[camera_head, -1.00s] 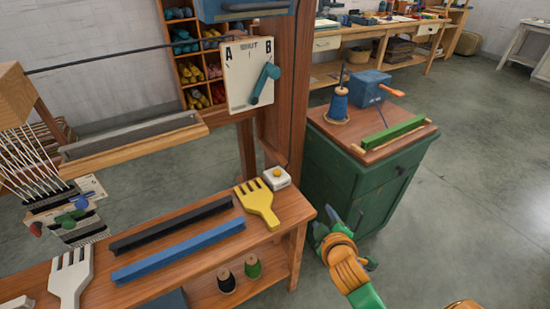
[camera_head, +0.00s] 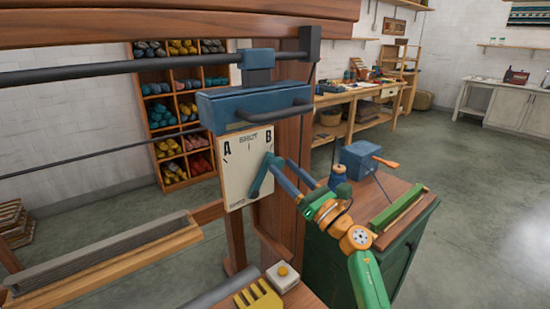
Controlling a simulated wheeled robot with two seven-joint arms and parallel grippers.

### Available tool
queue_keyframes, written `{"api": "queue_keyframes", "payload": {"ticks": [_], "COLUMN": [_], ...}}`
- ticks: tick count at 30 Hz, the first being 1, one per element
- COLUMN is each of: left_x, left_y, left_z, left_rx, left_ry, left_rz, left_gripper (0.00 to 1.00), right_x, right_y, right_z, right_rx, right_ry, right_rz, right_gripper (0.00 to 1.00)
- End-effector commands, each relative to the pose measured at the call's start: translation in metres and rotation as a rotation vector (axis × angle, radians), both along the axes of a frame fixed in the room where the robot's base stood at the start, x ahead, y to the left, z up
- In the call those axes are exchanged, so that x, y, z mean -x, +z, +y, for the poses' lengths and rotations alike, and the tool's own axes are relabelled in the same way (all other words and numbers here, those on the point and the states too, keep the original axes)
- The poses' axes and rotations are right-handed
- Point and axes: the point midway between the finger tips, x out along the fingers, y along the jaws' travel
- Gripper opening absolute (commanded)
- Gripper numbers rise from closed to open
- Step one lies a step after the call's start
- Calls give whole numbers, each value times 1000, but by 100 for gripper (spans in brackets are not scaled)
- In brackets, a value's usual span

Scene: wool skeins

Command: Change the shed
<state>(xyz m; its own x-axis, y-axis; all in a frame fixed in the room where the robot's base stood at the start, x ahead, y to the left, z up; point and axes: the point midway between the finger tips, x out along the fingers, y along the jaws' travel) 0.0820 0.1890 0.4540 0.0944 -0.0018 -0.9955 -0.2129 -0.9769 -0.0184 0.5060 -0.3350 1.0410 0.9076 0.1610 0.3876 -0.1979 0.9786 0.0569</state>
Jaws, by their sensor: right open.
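A pale panel (camera_head: 234,170) on the loom's wooden post carries the letter A at its left, B at its right and a word reading like "SHUT" between them. A teal lever (camera_head: 261,178) on the panel slants, its upper end towards the B side and its lower end down and left. My right gripper (camera_head: 279,162) is open, its two bluish fingers pointing up and left. Its fingertips are close beside the lever's upper end; I cannot tell whether they touch. My left gripper is out of view.
A blue box with a dark bar handle (camera_head: 275,114) sits just above the panel. A green cabinet (camera_head: 405,258) with a blue box (camera_head: 358,160) on top stands to the right. A yellow comb (camera_head: 259,297) and a white button box (camera_head: 282,276) lie below.

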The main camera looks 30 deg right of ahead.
Motion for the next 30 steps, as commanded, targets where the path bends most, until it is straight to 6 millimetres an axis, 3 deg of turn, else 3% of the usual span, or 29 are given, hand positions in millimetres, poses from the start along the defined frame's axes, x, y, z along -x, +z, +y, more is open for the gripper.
{"api": "queue_keyframes", "payload": {"ticks": [4, 12, 13, 19, 30], "left_x": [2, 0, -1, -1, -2], "left_y": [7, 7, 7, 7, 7], "left_z": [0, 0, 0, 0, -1], "left_rx": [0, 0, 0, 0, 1], "left_ry": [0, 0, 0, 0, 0], "left_rz": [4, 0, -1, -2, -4], "left_gripper": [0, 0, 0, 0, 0], "right_x": [-20, -25, -24, -24, -24], "right_y": [10, 10, 10, 10, 9], "right_z": [4, 5, 5, 5, 5], "right_rx": [-3, -2, -2, -2, -3], "right_ry": [1, 2, 2, 2, 3], "right_rz": [0, 1, 1, 1, 1], "right_gripper": [56, 56, 53, 0, 0]}}
